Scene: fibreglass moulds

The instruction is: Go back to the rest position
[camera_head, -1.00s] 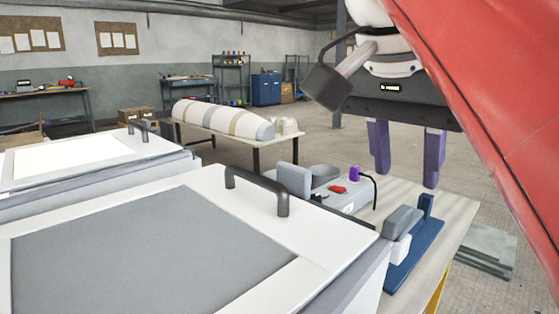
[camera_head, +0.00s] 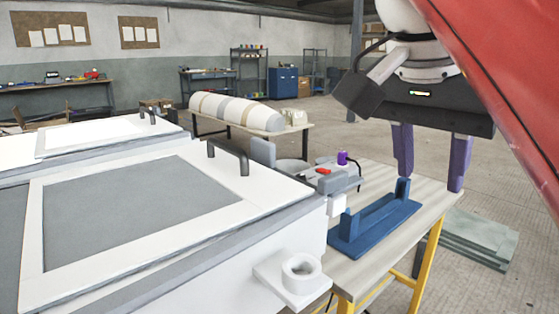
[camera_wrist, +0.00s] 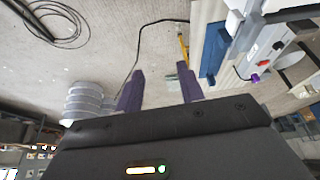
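My gripper (camera_head: 432,165) hangs at the upper right of the head view, above the floor and the right end of the small table. Its two purple fingers are wide apart with nothing between them. In the wrist view my gripper (camera_wrist: 160,92) is also open and empty, with floor showing between and beyond the fingers.
A wooden-topped table (camera_head: 425,205) with yellow legs holds a blue cradle (camera_head: 375,222) and a grey device (camera_head: 335,178) with a purple knob. White framed moulds (camera_head: 150,205) fill the left. Grey slabs (camera_head: 478,236) lie on the floor at right. Open floor lies behind.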

